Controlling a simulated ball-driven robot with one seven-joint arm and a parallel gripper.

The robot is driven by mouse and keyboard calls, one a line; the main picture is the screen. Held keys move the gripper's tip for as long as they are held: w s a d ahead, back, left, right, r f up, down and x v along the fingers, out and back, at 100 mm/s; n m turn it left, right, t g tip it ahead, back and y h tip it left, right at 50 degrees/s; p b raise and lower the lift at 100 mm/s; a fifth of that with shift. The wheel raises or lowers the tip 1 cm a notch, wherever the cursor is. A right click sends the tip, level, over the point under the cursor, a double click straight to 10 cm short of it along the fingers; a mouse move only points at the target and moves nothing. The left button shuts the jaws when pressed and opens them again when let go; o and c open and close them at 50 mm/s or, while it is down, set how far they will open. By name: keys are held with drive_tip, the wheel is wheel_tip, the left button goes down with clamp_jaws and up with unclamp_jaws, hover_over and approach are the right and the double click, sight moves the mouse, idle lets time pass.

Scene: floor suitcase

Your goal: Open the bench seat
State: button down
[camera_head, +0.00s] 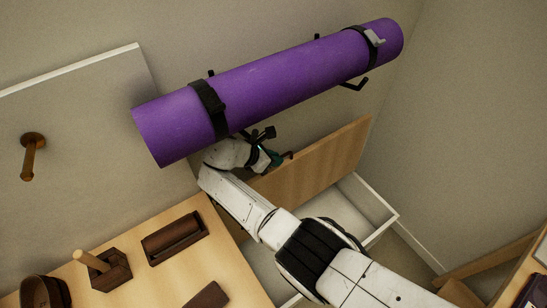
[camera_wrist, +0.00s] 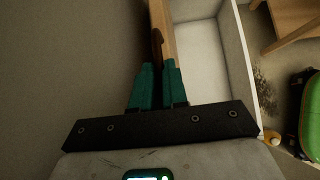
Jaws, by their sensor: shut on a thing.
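The bench seat's wooden lid (camera_head: 325,155) stands raised on edge near the back wall, clear of the white box below it. The white bench box (camera_head: 380,208) is open at the top, and part of its inside shows. My gripper (camera_head: 279,157) is at the lid's upper edge, under the purple roll. In the wrist view my teal fingers (camera_wrist: 158,68) are closed on a dark brown handle (camera_wrist: 157,42) at the lid's edge (camera_wrist: 164,15). The white box (camera_wrist: 238,62) shows to the right there. My arm hides the lid's left part and much of the box.
A purple rolled mat (camera_head: 275,85) hangs on wall hooks just above my gripper. A wooden counter (camera_head: 150,285) with dark wooden holders (camera_head: 175,238) stands at left. A wooden table (camera_head: 515,262) is at lower right. A green rounded object (camera_wrist: 310,115) lies right of the box.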

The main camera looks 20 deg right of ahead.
drive_tip(key=shift+s+f, duration=0.2)
drive_tip(key=shift+f, duration=0.25)
drive_tip(key=c, duration=1.4)
unclamp_jaws()
drive_tip(key=shift+w, duration=0.1)
drive_tip(key=shift+o, duration=1.1)
drive_tip(key=shift+w+r, duration=0.1)
drive_tip(key=shift+r, duration=0.15)
